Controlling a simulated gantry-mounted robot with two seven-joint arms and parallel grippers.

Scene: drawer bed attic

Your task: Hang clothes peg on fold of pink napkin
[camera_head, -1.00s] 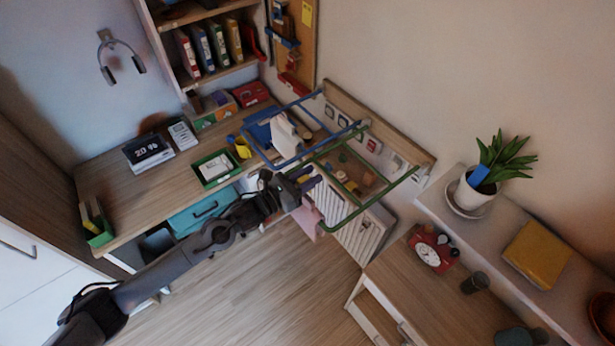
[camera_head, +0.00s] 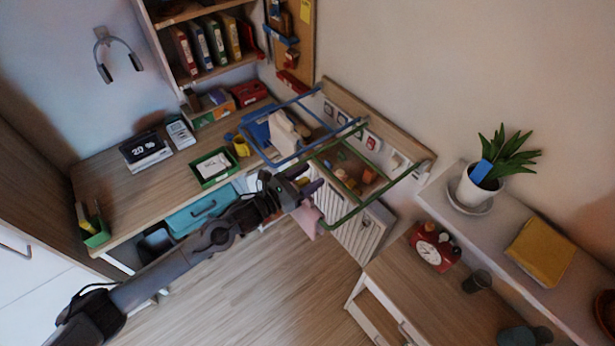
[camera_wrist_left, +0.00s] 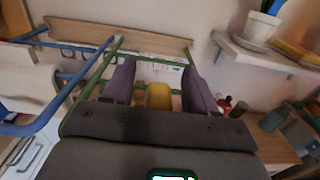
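A pink napkin (camera_head: 304,222) hangs low beside the green rail frame (camera_head: 345,221), mostly hidden behind my left gripper; I cannot make out its fold. My left gripper (camera_head: 309,181) is over the near left corner of the green frame, above the napkin. In the left wrist view, its two purple fingers (camera_wrist_left: 158,78) stand wide apart. A small yellow block-like thing (camera_wrist_left: 158,96) shows between them, apart from both; I cannot tell whether it is the clothes peg or lies beyond the fingers. No peg is clearly visible on the napkin. My right gripper is out of view.
A blue rail frame (camera_head: 292,163) with a white cloth (camera_head: 284,134) is beside the green one; both come off a wall board (camera_head: 385,128). A wooden tray of small items (camera_head: 350,180) shows through the green frame. A desk (camera_head: 110,185) and shelf (camera_head: 440,190) flank them.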

